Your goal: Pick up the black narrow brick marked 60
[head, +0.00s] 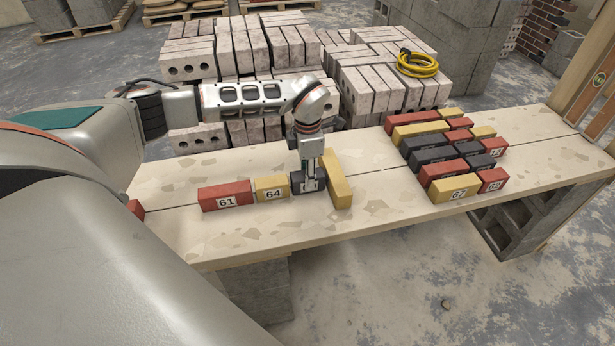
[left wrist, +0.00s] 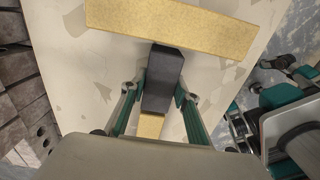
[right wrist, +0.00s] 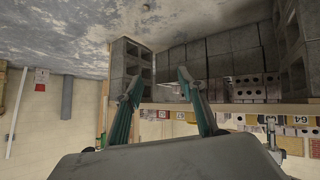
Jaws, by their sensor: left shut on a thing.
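A black narrow brick (head: 296,184) lies on the plank bench, in line with the red brick marked 61 (head: 226,197) and the yellow brick marked 64 (head: 271,188). Its white label is partly covered, and I cannot read the number. My left gripper (head: 310,181) points down and is shut on this brick; the left wrist view shows its fingers on both sides of the black brick (left wrist: 163,72). A long yellow brick (head: 338,185) lies crosswise at its right end. My right gripper (right wrist: 160,82) is open and empty, away from the bricks.
A group of red, yellow and black bricks (head: 433,155) lies on the right of the bench (head: 230,238). Pale brick stacks (head: 240,50) stand behind it, with a coiled yellow hose (head: 418,64) on top. The bench between row and group is clear.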

